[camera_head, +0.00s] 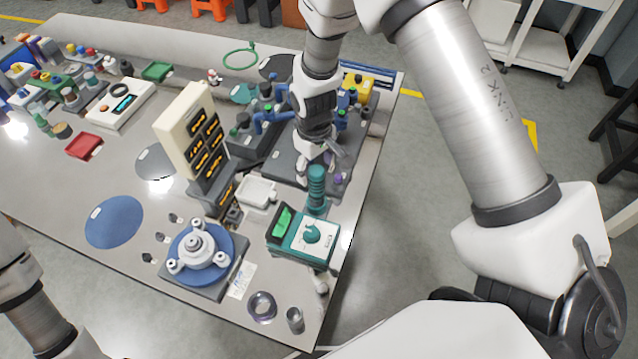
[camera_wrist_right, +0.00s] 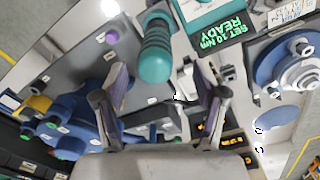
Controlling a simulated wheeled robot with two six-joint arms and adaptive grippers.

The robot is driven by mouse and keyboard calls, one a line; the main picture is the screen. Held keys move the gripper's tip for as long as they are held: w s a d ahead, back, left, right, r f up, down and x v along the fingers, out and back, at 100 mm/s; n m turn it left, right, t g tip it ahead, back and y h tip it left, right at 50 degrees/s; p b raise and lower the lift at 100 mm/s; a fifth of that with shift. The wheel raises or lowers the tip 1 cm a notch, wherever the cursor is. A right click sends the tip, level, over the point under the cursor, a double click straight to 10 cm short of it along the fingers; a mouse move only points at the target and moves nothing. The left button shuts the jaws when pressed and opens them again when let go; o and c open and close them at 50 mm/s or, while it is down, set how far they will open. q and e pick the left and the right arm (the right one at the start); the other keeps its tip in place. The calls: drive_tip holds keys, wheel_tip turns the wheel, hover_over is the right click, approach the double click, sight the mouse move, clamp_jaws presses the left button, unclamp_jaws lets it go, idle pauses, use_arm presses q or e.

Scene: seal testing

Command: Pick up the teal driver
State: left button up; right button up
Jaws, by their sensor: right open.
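The teal driver (camera_head: 317,188) stands with its ribbed handle up, just behind the teal and white torque unit (camera_head: 303,238). In the right wrist view the driver's handle (camera_wrist_right: 156,48) lies ahead of the fingertips, toward the left finger. My right gripper (camera_head: 315,168) points down close above and behind the driver. In its wrist view the two fingers of the right gripper (camera_wrist_right: 168,88) are spread with nothing between them. The driver's lower end is hidden in the wrist view. Part of my left arm shows at the lower left, but its gripper is out of frame.
The torque unit's green display (camera_wrist_right: 222,38) reads ready. A cream display tower (camera_head: 187,130) stands left of my right gripper. A blue valve fixture (camera_head: 262,120) stands behind. A round blue flange fixture (camera_head: 195,255) is at front left. The table's right edge is close.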

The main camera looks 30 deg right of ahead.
sight(316, 184)
drive_tip(key=f+p, duration=0.1)
drive_tip(key=f, duration=0.4)
drive_tip(key=f+p, duration=0.1)
drive_tip(key=f, duration=0.1)
drive_tip(key=shift+w+d+f+p, duration=0.25)
drive_tip(key=shift+w+f+p, duration=0.05)
drive_tip(key=shift+f, duration=0.2)
drive_tip(key=shift+w, duration=0.1)
clamp_jaws()
